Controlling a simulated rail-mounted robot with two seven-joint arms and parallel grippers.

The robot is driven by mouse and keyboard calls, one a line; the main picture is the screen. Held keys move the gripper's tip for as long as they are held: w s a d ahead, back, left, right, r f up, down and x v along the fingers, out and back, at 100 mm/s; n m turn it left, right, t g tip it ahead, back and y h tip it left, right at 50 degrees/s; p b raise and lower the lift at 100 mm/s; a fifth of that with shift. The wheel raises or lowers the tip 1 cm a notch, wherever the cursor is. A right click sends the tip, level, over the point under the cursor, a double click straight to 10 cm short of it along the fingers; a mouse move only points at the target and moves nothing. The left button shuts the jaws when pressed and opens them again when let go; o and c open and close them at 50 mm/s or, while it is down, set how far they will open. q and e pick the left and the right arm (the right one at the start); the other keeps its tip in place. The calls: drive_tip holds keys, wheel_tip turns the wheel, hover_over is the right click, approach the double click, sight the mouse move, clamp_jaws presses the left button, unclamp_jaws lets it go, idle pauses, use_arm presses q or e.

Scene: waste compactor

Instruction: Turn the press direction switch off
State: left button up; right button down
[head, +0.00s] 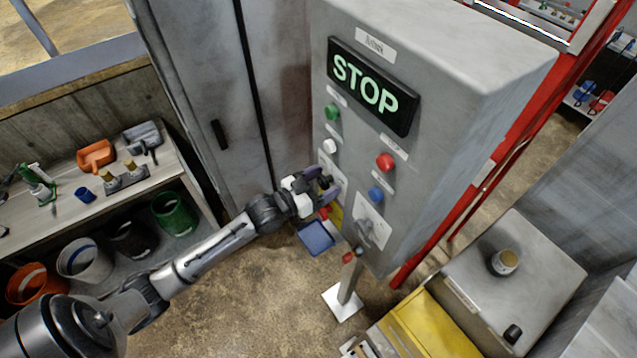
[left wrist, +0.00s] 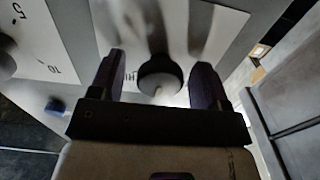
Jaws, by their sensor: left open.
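A grey control cabinet (head: 455,90) stands in the middle of the head view, with a lit green STOP sign. My left gripper (head: 327,186) is at its lower left, in front of a pale switch plate. In the left wrist view my gripper (left wrist: 160,80) is open, with a dark round knob (left wrist: 160,76) between its two fingers. I take this knob to be the press direction switch. A pale mark shows on the knob, and the lettering by it is partly hidden. I cannot tell whether the fingers touch it. My right gripper is not in view.
A second plate with a grey knob (head: 366,232) is to the right. A workbench (head: 60,207) with tools stands at the left; a yellow box (head: 430,325) is at lower right.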

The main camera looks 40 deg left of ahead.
use_arm(q)
drive_tip(key=shift+s+a+f, duration=0.1)
drive_tip(key=shift+s+a, duration=0.05)
drive_tip(key=shift+s, duration=0.4)
drive_tip(key=b+v, duration=0.3)
drive_tip(key=v, duration=0.9)
drive_tip(key=shift+s, duration=0.35)
drive_tip(key=shift+a, duration=0.1)
